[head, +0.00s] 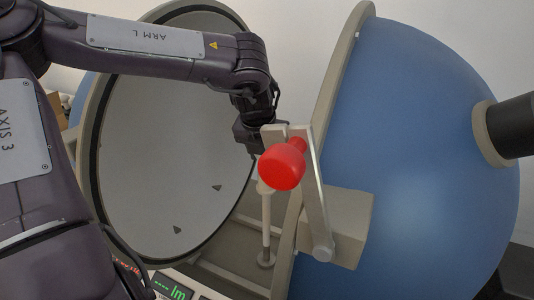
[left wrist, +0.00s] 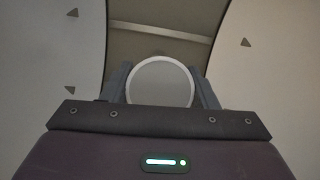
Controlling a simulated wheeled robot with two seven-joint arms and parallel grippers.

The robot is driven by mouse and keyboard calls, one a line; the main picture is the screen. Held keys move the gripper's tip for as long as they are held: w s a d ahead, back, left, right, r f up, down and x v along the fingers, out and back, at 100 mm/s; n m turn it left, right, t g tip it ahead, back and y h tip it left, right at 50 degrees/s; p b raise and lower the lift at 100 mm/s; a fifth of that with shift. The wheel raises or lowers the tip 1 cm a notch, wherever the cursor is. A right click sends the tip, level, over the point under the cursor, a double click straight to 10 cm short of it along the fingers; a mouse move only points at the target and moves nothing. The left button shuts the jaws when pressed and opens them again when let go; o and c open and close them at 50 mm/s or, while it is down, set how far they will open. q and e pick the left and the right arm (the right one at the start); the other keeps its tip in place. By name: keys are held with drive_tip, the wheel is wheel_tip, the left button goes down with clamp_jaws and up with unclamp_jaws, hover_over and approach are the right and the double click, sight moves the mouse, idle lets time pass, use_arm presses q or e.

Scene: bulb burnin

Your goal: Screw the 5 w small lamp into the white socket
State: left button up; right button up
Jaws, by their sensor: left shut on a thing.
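My left gripper (head: 258,150) reaches into the opened sphere, partly hidden behind a red knob. In the left wrist view, its two grey fingers (left wrist: 160,88) are shut on a round lamp (left wrist: 160,82) with a pale face and white rim, seen from above. I cannot read its wattage. In the head view the lamp is hidden or cannot be made out. A pale post (head: 266,222) stands below the gripper, its top partly covered by the red knob. The white socket cannot be told apart there, nor whether the lamp touches it. My right gripper is not in view.
The blue hemisphere (head: 425,150) stands at the right, the pale-lined hemisphere (head: 165,150) at the left. The red knob (head: 283,167) on a metal lever (head: 318,200) stands close in front of my gripper. A green-lit display (head: 172,288) is at the bottom.

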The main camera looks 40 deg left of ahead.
use_arm(q)
drive_tip(key=shift+r+m+h+p, duration=0.2)
drive_tip(key=shift+m+h+p, duration=0.35)
drive_tip(key=shift+m, duration=0.65)
drive_tip(key=m+h+p, duration=0.1)
drive_tip(key=m, duration=0.3)
drive_tip(key=shift+h+p, duration=0.25)
drive_tip(key=shift+p, duration=0.05)
drive_tip(key=m+h+p, duration=0.1)
drive_tip(key=m, duration=0.2)
drive_tip(key=m+h+p, duration=0.1)
drive_tip(key=m, duration=0.2)
drive_tip(key=shift+s+f+g, duration=0.1)
drive_tip(key=shift+f+g, duration=0.05)
drive_tip(key=shift+g, duration=0.25)
drive_tip(key=m+g, duration=0.1)
drive_tip(key=m, duration=0.1)
drive_tip(key=m+h, duration=0.1)
drive_tip(key=m, duration=0.2)
drive_tip(key=shift+d+f+g+p, duration=0.1)
drive_tip(key=shift+g+p, duration=0.3)
drive_tip(key=m+g, duration=0.1)
drive_tip(key=m, duration=0.4)
drive_tip(key=shift+s+d+g+h, duration=0.1)
drive_tip(key=shift+d+g+h, duration=0.05)
drive_tip(key=shift+g+h, duration=0.25)
drive_tip(key=o, duration=0.9)
drive_tip(key=shift+c, duration=0.2)
